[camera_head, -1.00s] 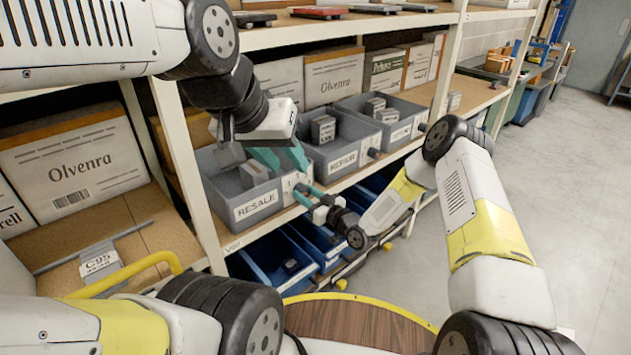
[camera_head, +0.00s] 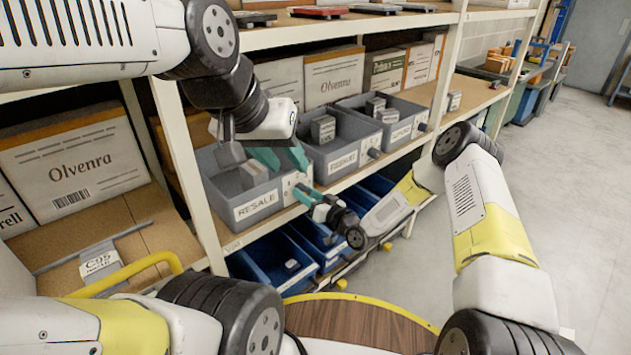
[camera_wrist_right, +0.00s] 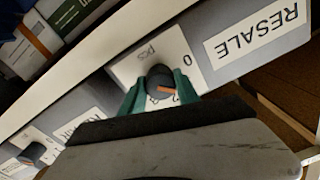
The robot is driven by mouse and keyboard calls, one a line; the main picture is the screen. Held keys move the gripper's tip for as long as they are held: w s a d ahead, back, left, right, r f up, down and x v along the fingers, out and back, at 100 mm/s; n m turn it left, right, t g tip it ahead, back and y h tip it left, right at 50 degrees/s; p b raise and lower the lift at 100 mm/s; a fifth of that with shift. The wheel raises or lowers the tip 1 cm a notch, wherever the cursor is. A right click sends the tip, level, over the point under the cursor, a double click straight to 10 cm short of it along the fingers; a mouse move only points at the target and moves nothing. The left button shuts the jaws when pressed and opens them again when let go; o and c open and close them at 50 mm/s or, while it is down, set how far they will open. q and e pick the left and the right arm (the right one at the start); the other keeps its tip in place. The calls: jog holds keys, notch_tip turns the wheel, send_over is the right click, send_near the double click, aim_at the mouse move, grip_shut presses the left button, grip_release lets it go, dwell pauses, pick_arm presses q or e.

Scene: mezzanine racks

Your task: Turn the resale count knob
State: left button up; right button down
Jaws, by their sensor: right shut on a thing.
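The resale count knob (camera_wrist_right: 158,76) is dark and round with an orange pointer mark, on a white dial plate (camera_wrist_right: 148,55) printed "pcs" and digits. My right gripper (camera_wrist_right: 160,90) is shut on it, one green finger on each side. The orange mark points to the lower right in the wrist view. The RESALE label (camera_wrist_right: 252,32) is beside the plate, upside down there. In the head view, my right gripper (camera_head: 308,194) reaches the front of the grey RESALE bin (camera_head: 232,215); the fingers hide the knob. My left gripper (camera_head: 282,158) hangs over that bin, teal fingers apart.
Grey boxes (camera_head: 253,173) sit in the RESALE bin. Two more labelled grey bins (camera_head: 340,163) with knobs stand to its right. Blue bins (camera_head: 272,262) are on the shelf below. A white rack post (camera_head: 190,170) stands left of the RESALE bin. Floor at right is clear.

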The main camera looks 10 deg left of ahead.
jog(key=c, duration=0.9)
grip_release()
jog(key=v, duration=0.8)
jog(key=shift+r, duration=0.1)
